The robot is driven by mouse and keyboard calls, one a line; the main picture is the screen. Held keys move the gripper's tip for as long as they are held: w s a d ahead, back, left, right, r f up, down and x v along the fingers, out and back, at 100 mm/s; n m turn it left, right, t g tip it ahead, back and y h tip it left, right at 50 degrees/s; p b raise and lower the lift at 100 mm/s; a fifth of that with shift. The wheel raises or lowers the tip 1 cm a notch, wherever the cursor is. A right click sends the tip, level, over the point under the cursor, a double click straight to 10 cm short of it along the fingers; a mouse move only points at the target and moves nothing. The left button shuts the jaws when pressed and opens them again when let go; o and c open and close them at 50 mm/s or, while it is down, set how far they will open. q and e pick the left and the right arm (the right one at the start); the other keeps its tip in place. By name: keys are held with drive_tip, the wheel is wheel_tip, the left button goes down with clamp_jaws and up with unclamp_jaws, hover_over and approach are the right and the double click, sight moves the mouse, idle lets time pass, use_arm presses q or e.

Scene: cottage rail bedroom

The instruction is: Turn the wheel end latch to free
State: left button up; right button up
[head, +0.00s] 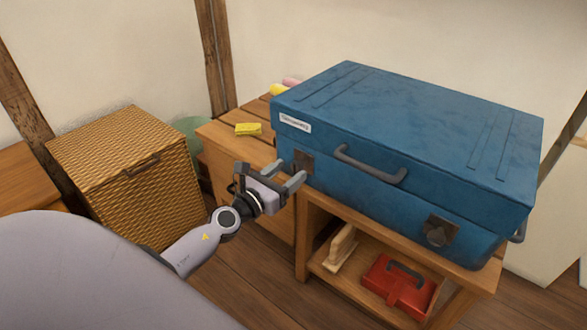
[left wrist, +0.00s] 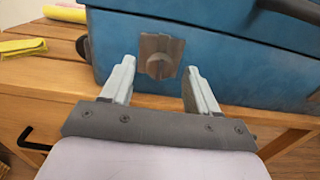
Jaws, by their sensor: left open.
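The large blue case (head: 420,125) lies closed on a wooden bench. Its front has two latches with metal plates. No contact is visible. The other latch (head: 437,232) is at the right.
A grey carry handle (head: 370,167) sticks out between the latches. A yellow sponge (head: 248,129) lies on the bench left of the case. A red box (head: 399,287) and a wooden brush (head: 341,248) sit on the shelf below. A wicker hamper (head: 125,180) stands at left.

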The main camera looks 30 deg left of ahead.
sight(299, 165)
use_arm(q)
drive_tip(key=shift+w+d, duration=0.15)
drive_tip(key=shift+w, duration=1.15)
drive_tip(key=c, duration=1)
